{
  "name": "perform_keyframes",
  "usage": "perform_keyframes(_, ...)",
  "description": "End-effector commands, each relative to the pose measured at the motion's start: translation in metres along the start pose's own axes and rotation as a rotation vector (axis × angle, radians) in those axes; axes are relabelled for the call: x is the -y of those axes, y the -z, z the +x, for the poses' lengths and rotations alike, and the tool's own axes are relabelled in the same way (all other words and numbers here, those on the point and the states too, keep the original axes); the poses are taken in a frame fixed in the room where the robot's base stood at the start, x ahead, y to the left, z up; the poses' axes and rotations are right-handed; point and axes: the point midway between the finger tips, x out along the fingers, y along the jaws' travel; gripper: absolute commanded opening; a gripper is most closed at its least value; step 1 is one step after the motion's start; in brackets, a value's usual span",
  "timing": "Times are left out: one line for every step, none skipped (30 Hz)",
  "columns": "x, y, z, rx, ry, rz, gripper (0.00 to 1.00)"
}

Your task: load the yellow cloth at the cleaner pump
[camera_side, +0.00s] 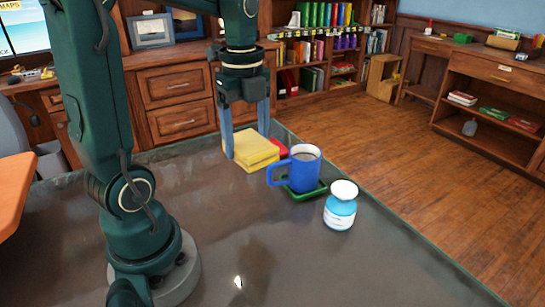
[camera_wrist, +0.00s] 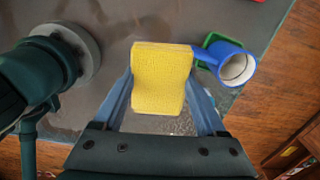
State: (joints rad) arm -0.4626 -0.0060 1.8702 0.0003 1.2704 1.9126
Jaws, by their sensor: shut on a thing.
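The yellow cloth (camera_side: 255,152) is a thick, folded-looking block near the far edge of the grey table. My gripper (camera_side: 246,146) points down with its two blue fingers on either side of the cloth, shut on it. In the wrist view the cloth (camera_wrist: 160,80) fills the space between the fingers (camera_wrist: 159,84). I cannot tell whether its underside touches the table. A blue and white container with a pale round top (camera_side: 340,207) stands upright to the right, apart from the cloth; it may be the cleaner pump, but no spout is clear.
A red item (camera_side: 280,148) lies partly hidden behind the cloth. The table's front middle (camera_side: 310,265) is clear. Bookcases stand beyond.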

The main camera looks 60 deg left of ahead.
Motion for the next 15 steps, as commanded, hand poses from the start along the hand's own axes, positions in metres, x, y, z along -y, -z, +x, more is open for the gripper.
perform_keyframes(0.011,0.001,-0.006,0.002,0.005,-0.006,0.29)
perform_keyframes(0.017,0.002,-0.01,0.002,0.006,-0.011,0.29)
perform_keyframes(0.024,0.004,-0.014,0.002,0.008,-0.016,0.29)
perform_keyframes(0.03,0.005,-0.017,0.002,0.009,-0.021,0.29)
perform_keyframes(0.035,0.007,-0.02,0.002,0.011,-0.022,0.29)
perform_keyframes(0.043,0.01,-0.023,0.002,0.011,-0.025,0.29)
perform_keyframes(0.048,0.012,-0.026,0.002,0.012,-0.026,0.29)
perform_keyframes(0.053,0.015,-0.028,0.002,0.014,-0.028,0.29)
perform_keyframes(0.06,0.018,-0.031,0.002,0.016,-0.028,0.29)
perform_keyframes(0.065,0.021,-0.033,0.002,0.016,-0.027,0.29)
perform_keyframes(0.07,0.025,-0.034,0.002,0.017,-0.025,0.29)
perform_keyframes(0.077,0.029,-0.036,0.001,0.017,-0.023,0.29)
perform_keyframes(0.082,0.033,-0.037,0.001,0.019,-0.02,0.29)
perform_keyframes(0.087,0.037,-0.038,0.001,0.02,-0.018,0.29)
perform_keyframes(0.093,0.043,-0.039,0.001,0.02,-0.011,0.29)
